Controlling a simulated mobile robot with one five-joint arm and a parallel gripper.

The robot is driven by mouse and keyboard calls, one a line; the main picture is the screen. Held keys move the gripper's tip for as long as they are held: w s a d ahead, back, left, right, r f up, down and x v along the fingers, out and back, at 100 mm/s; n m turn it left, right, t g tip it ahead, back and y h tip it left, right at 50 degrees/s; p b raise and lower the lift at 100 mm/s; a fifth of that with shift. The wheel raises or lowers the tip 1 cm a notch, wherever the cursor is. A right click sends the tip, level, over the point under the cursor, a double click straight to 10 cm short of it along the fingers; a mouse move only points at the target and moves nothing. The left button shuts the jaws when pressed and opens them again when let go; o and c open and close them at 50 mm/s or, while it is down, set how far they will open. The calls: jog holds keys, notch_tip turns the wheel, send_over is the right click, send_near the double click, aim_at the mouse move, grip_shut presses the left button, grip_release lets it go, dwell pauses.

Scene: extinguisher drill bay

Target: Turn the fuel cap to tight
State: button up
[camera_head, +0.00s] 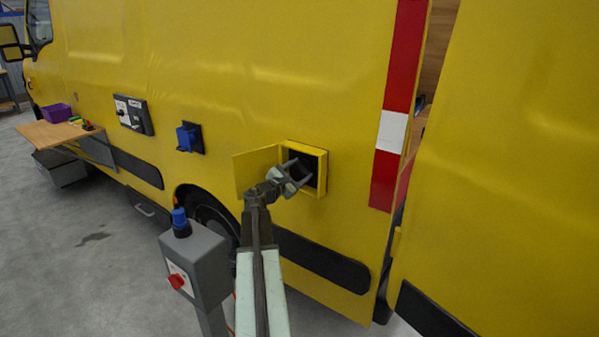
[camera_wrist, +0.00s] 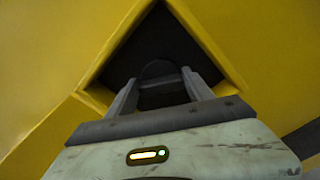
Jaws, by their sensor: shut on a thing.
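My gripper (camera_head: 297,172) reaches into the fuel recess (camera_head: 322,172) in the yellow van's side. The recess is a square yellow-framed box with a dark inside, and its yellow flap (camera_head: 252,172) stands open to the left. In the wrist view my gripper (camera_wrist: 159,78) has a finger on each side of the dark fuel cap (camera_wrist: 160,92) and is shut on it. The cap's rounded edge barely shows against the dark recess. Its markings and how far it is turned cannot be made out. The recess looks like a diamond in the wrist view, so my wrist is rolled relative to it.
A grey post box (camera_head: 197,262) with a red knob and a blue plug on top stands left of my arm. A blue socket (camera_head: 187,138) and a grey panel (camera_head: 133,114) are on the van. A fold-out wooden shelf (camera_head: 50,135) is at far left.

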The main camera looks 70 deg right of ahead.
jog(key=m, duration=0.5)
jog(key=shift+s+f+m, duration=0.1)
jog(key=shift+s+m, duration=0.05)
jog(key=shift+m, duration=0.15)
jog(key=m, duration=0.5)
jog(key=shift+f+m+b, duration=0.15)
jog(key=shift+m+b, duration=0.15)
jog(key=o, duration=1.4)
jog(key=shift+c, duration=0.2)
jog(key=v, duration=0.7)
jog(key=shift+a, duration=0.35)
jog(key=shift+f, duration=0.1)
